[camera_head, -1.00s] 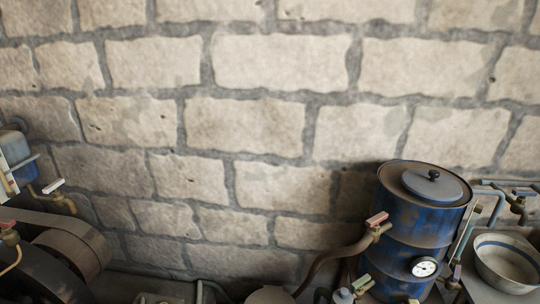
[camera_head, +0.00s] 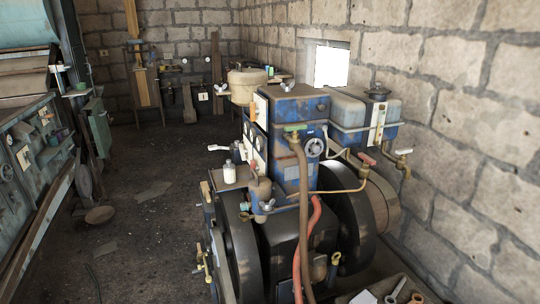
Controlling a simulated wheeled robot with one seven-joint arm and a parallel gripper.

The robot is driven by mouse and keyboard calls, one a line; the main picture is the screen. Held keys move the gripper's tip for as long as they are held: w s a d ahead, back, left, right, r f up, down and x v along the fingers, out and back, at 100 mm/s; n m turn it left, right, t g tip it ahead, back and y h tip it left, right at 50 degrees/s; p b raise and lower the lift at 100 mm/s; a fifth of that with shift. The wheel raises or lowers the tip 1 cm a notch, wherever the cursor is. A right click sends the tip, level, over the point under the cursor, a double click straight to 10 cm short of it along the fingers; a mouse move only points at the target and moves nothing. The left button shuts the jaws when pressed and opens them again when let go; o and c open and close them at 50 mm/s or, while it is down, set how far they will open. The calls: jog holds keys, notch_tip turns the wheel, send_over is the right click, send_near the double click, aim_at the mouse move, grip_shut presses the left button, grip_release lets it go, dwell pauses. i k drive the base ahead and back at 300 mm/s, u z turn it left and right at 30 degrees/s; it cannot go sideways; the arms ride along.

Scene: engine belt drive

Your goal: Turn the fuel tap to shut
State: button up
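A blue-grey tank (camera_head: 350,108) with a dark cap stands on the blue engine (camera_head: 292,108), near the right wall. Below it is a tap with a red lever (camera_head: 367,158), with a thin brass-coloured pipe (camera_head: 325,191) running left from it. A tap with a white lever (camera_head: 403,152) sits just to its right. Another tap with a green lever (camera_head: 295,128) is on the engine's front, above a brown hose. I cannot tell for sure which one is the fuel tap, nor whether each is open or shut. My gripper is in no view.
Large dark wheels (camera_head: 240,250) flank the engine low down. A tray with tools (camera_head: 395,290) lies at the bottom right. A bench (camera_head: 30,150) lines the left side. The dark floor (camera_head: 145,215) between bench and engine is mostly free, with a small round object lying on it.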

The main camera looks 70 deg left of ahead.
aim_at(368, 160)
jog(key=u, duration=0.35)
jog(key=i, duration=1.25)
jog(key=u, duration=3.15)
jog(key=i, duration=0.5)
jog(key=u, duration=0.05)
